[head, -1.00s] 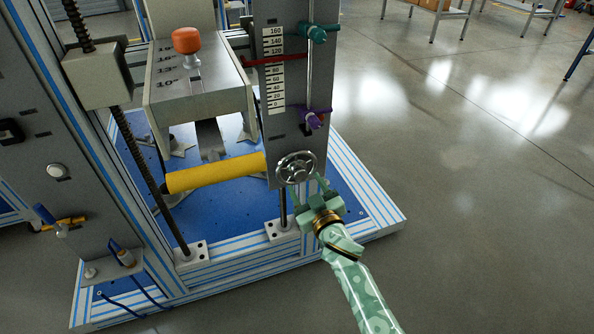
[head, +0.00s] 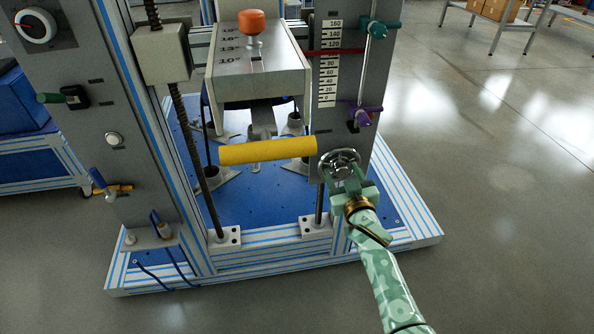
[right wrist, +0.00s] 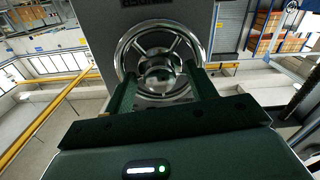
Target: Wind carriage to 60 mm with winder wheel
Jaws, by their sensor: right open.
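The chrome winder wheel (head: 341,163) is on the grey upright panel, below the scale. My right gripper (head: 344,176) is at the wheel, with its fingers open. In the right wrist view the spoked wheel (right wrist: 160,30) lies just beyond and between the two fingertips (right wrist: 160,82); whether they touch it I cannot tell. The millimetre scale (head: 329,70) is crossed by a red pointer (head: 320,52) between its 120 and 80 marks. I cannot tell which part is the carriage. My left gripper is not in view.
A yellow roller (head: 268,151) sits left of the wheel. A purple clamp (head: 362,116) and a teal knob (head: 380,28) are on the panel's right side.

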